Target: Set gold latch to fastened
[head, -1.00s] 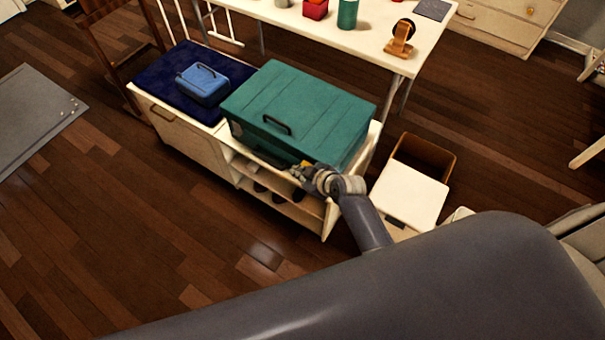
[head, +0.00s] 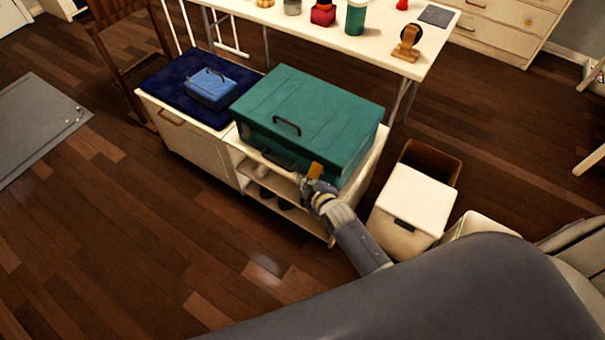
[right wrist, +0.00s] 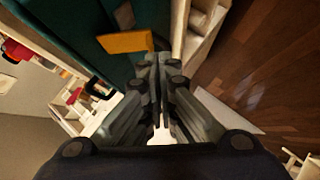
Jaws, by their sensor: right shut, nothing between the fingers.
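The gold latch (head: 315,170) is a flat plate at the lower front of the teal chest (head: 325,107), toward its right end. The chest's lid looks down. In the right wrist view the latch (right wrist: 125,42) is a gold bar against the teal front, just beyond and left of my fingertips. My right gripper (head: 306,184) is shut and empty, just below and beside the latch. I cannot tell whether it touches the latch, or whether the latch is fastened. My left gripper is not in view.
The chest stands on a white bench (head: 200,156) with open shelves, beside a blue case (head: 210,88) on a navy cushion. A white bin (head: 410,203) stands right of the bench, near my right arm. A white table (head: 345,42) is behind. Floor in front is clear.

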